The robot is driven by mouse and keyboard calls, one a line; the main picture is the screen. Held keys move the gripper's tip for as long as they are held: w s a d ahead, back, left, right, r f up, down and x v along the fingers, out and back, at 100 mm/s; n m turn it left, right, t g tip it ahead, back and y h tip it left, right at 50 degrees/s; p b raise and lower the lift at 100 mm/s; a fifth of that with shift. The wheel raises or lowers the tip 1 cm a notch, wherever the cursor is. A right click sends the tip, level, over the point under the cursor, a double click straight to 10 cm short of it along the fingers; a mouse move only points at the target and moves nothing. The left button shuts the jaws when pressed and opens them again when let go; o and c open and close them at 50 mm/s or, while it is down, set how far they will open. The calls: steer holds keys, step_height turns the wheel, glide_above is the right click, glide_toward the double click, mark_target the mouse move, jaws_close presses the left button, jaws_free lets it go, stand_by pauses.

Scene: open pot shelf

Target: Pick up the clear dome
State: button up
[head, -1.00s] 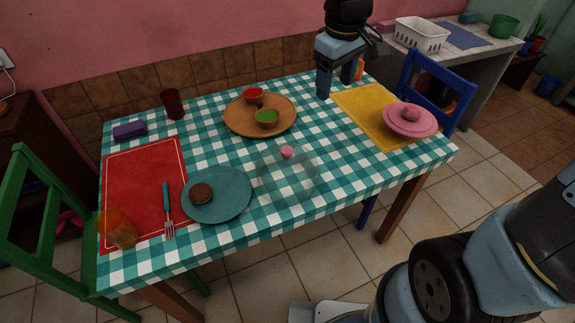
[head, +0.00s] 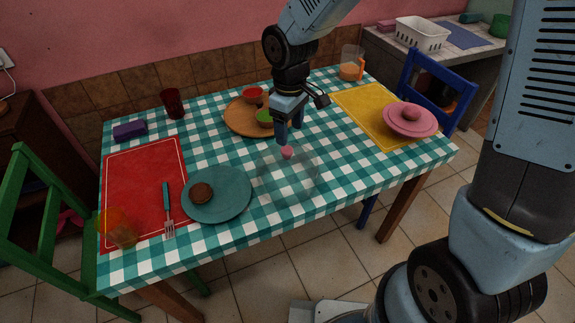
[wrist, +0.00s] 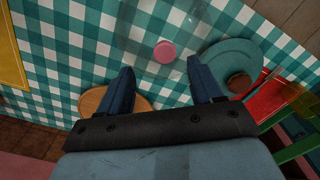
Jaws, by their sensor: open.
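The clear dome (head: 290,178) sits on the checkered table beside the teal plate and is hard to see except for its pink knob (head: 287,152). In the wrist view, the dome (wrist: 150,22) shows at the top middle, with its pink knob (wrist: 164,52) beyond the fingertips and between their lines. My gripper (head: 289,138) is open and empty, a little above and behind the knob in the head view. In the wrist view, my gripper's two fingers (wrist: 160,76) are spread apart with nothing between them.
The teal plate (head: 235,208) with a brown patty (head: 201,194) lies left of the dome. A wooden board (head: 234,122) with red and green bowls is behind my gripper. A pink lidded dish (head: 420,123) stands on the yellow mat (head: 356,108). The table's front right is clear.

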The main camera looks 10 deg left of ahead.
mark_target(286, 148)
steer(key=shift+s+a+f, duration=0.1)
steer(key=shift+a+f, duration=0.1)
steer(key=shift+f, duration=1.4)
steer(key=shift+a+f, duration=0.2)
steer(key=shift+f, duration=1.4)
steer(key=shift+c, duration=0.4)
jaws_close()
